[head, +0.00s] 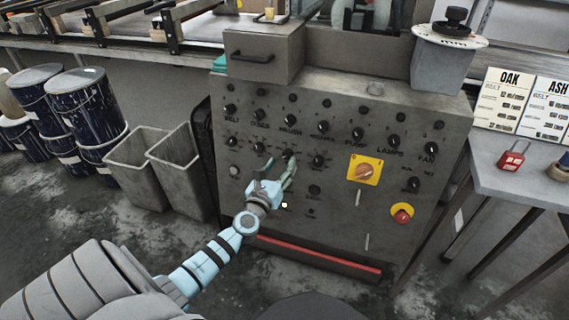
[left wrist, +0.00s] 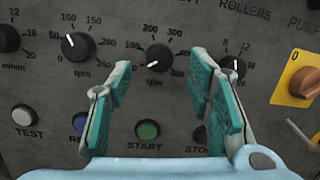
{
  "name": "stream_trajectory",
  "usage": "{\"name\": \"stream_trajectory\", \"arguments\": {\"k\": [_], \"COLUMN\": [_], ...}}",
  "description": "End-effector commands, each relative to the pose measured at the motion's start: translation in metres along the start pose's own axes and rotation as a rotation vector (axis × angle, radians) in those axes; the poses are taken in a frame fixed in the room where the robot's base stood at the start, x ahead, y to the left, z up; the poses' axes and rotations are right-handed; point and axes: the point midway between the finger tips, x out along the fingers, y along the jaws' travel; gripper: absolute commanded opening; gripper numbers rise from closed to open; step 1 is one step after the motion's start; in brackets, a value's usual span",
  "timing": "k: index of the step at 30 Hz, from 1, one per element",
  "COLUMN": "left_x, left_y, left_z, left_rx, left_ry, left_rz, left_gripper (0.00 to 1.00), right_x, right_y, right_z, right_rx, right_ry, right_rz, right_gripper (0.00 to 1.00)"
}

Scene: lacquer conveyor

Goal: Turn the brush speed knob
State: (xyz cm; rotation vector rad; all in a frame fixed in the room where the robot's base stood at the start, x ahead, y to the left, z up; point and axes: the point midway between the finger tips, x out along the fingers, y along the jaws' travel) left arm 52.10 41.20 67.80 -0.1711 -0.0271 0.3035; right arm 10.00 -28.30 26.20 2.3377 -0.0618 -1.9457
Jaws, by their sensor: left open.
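The grey control panel (head: 335,215) carries rows of labelled knobs and switches. The third dial knob from the left (head: 288,153), under a label that looks like BRUSH, shows just above my left gripper (head: 273,174). In the left wrist view this black rpm knob (left wrist: 158,57) has a white pointer aimed to the lower left. My left gripper (left wrist: 160,95) is open and empty. Its two teal-padded fingers frame the knob from below left and right. I see no contact with it; the depth gap is hard to judge. My right gripper is not in view.
Neighbouring rpm (left wrist: 75,45) and 8-to-22 (left wrist: 235,70) knobs flank the fingers. A green START button (left wrist: 148,129) lies below. A yellow rotary switch (head: 363,170) and red emergency stop (head: 402,214) are to the right. Grey bins (head: 137,165) stand left; a side table (head: 520,185) stands right.

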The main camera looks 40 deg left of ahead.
Motion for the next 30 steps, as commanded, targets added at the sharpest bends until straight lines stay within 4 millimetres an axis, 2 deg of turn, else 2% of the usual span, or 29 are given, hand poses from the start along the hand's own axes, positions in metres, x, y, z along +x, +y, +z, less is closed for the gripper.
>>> {"name": "stream_trajectory", "arguments": {"k": [3, 6, 14, 15, 21, 24, 30], "left_x": [0.021, 0.029, 0.032, 0.032, 0.032, 0.032, 0.031], "left_y": [0.001, 0.000, 0.000, 0.000, 0.000, 0.000, 0.000], "left_z": [-0.003, -0.002, -0.001, -0.001, -0.001, -0.001, -0.001], "left_rx": [0.001, 0.001, 0.002, 0.002, 0.002, 0.002, 0.012], "left_ry": [0.000, 0.000, 0.001, 0.002, 0.002, 0.002, 0.002], "left_rz": [0.000, 0.001, -0.001, -0.001, 0.000, 0.000, -0.002], "left_gripper": [0.47, 0.47, 0.47, 0.45, 0.13, 0.00, 0.00], "right_x": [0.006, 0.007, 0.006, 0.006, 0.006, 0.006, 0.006], "right_y": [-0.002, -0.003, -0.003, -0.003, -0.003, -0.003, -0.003], "right_z": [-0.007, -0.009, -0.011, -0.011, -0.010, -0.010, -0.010], "right_rx": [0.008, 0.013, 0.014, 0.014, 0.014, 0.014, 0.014], "right_ry": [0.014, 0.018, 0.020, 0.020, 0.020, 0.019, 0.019], "right_rz": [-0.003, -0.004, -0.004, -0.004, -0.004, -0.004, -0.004], "right_gripper": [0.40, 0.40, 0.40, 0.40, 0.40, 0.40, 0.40]}}
